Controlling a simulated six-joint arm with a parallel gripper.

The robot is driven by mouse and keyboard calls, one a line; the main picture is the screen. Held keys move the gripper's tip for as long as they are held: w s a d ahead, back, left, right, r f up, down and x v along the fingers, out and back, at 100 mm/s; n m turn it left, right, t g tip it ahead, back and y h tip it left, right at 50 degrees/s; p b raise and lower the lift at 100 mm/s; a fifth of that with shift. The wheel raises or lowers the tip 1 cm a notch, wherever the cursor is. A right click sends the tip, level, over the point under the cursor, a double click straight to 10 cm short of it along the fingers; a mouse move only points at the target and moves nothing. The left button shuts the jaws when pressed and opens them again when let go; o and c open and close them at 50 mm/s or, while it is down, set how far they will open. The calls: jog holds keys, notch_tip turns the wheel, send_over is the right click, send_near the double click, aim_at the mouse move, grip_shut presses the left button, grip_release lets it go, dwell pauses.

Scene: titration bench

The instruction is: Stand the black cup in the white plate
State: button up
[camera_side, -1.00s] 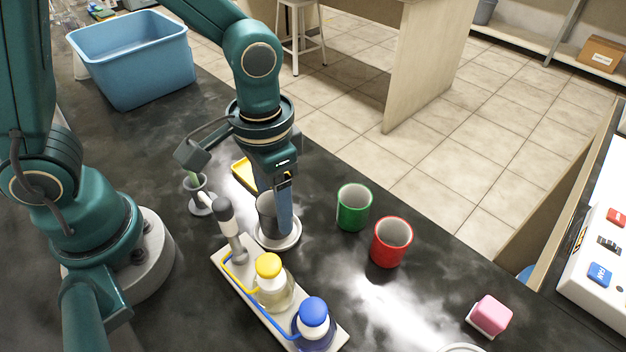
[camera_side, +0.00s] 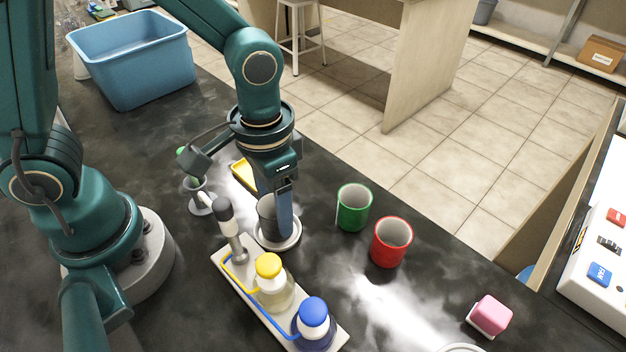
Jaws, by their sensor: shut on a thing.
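The black cup (camera_side: 267,217) stands upright, or nearly so, in the white plate (camera_side: 292,243). The plate's pale rim shows around the cup's base. My gripper (camera_side: 284,212) points down at the cup and is shut on its right-hand wall. One blue finger covers part of the cup's right side; the other finger is hidden. Whether the cup's base touches the plate is too small to tell.
A green cup (camera_side: 353,208) and a red cup (camera_side: 391,242) stand to the right. A rack with a yellow-capped bottle (camera_side: 271,283) and a blue-capped bottle (camera_side: 314,326) lies in front. A yellow tray (camera_side: 245,175) is behind. A blue tub (camera_side: 135,62) stands far left.

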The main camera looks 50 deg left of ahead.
jog(key=shift+f, duration=0.2)
dwell(0.4)
jog(key=o, duration=1.1)
jog(key=shift+o, duration=0.3)
jog(key=shift+r, duration=3)
